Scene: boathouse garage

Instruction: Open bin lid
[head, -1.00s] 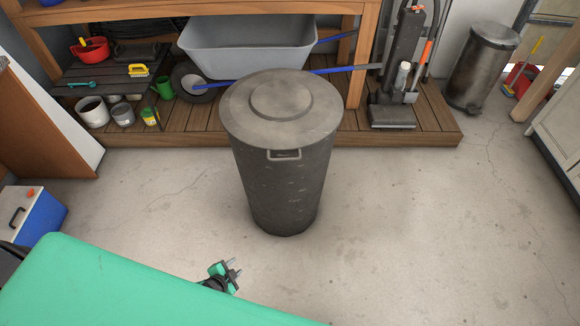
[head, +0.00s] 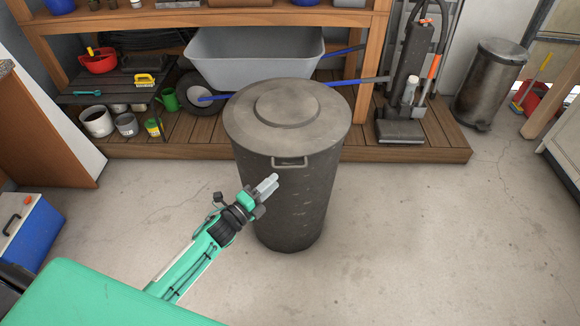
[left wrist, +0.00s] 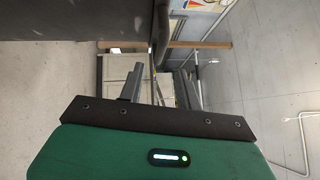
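The bin (head: 290,205) is a tall dark grey round can standing upright on the concrete floor. Its round lid (head: 328,113) lies flat and closed on top, with a raised disc in the middle. My left gripper (head: 268,185) is in front of the bin, just below and left of the handle, and holds nothing. In the left wrist view its two fingers (left wrist: 158,85) stand apart, with a large dark surface, likely the bin, at upper left. My right gripper is out of view.
Behind the bin is a wooden rack (head: 200,150) with a grey wheelbarrow (head: 255,55), whose blue-gripped handle reaches close behind the lid. A vacuum (head: 405,85) and a steel trash can (head: 488,85) stand right. A blue cooler (head: 30,228) is left. Floor right of the bin is clear.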

